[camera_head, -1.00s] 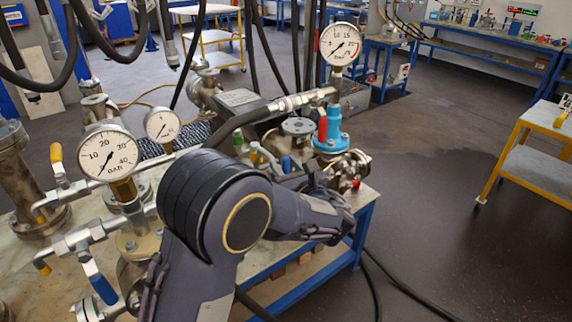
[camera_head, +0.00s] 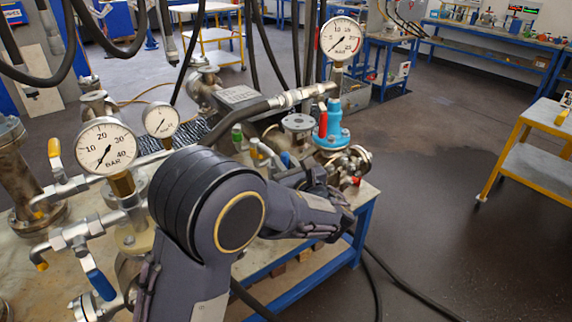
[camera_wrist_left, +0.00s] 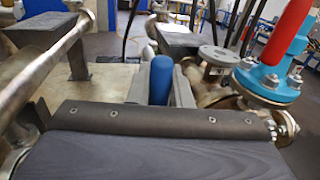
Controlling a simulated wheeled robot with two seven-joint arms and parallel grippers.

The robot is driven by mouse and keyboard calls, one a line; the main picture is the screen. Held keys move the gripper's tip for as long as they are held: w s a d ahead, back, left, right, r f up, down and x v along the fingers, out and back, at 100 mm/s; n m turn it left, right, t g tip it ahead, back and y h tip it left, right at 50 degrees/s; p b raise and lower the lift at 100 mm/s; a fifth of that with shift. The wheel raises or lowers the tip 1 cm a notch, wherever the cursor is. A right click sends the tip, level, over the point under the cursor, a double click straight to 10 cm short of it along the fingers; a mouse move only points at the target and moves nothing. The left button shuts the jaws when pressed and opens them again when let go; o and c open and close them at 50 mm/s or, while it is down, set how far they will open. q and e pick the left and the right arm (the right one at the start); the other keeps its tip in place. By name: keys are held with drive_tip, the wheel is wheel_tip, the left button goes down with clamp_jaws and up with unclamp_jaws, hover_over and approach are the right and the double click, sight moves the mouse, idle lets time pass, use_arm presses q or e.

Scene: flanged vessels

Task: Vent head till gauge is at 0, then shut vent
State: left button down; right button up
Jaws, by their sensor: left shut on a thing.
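A round white gauge (camera_head: 340,39) stands at the back right above a light-blue flanged fitting (camera_head: 331,128) with a red part. Its needle points down-left, toward the low end of the dial. A blue handle (camera_head: 285,159) shows to the left of that fitting, partly hidden by my arm. In the left wrist view the blue handle (camera_wrist_left: 161,80) stands upright between the grey fingers of my left gripper (camera_wrist_left: 161,92), which is shut on it. The light-blue fitting (camera_wrist_left: 279,65) is to its right. My right gripper is not in view.
A bar gauge (camera_head: 106,147) and a smaller gauge (camera_head: 161,120) stand at the left, near a blue-handled valve (camera_head: 100,284) and yellow-tipped levers. A thick hose (camera_head: 240,119) crosses behind my arm. Open floor (camera_head: 450,220) lies to the right.

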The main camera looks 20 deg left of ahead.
use_arm(q)
drive_tip(key=s+a+f+n+y+b, duration=0.2)
drive_tip(key=n+b, duration=0.8)
drive_tip(key=b, duration=0.5)
drive_tip(key=s+a+f+n+g+y+b, duration=0.1)
drive_tip(key=f+n+b, duration=0.5)
drive_tip(key=b, duration=1)
drive_tip(key=shift+s+a+n+y, duration=0.5)
drive_tip(key=shift+s+a+n, duration=0.25)
drive_tip(key=shift+s+n, duration=0.9)
drive_tip(key=shift+w+n, duration=0.25)
drive_tip(key=c, duration=1.4)
unclamp_jaws()
drive_tip(key=shift+o, duration=0.2)
drive_tip(key=shift+r, duration=0.1)
drive_tip(key=v, duration=0.8)
drive_tip(key=shift+p, duration=0.4)
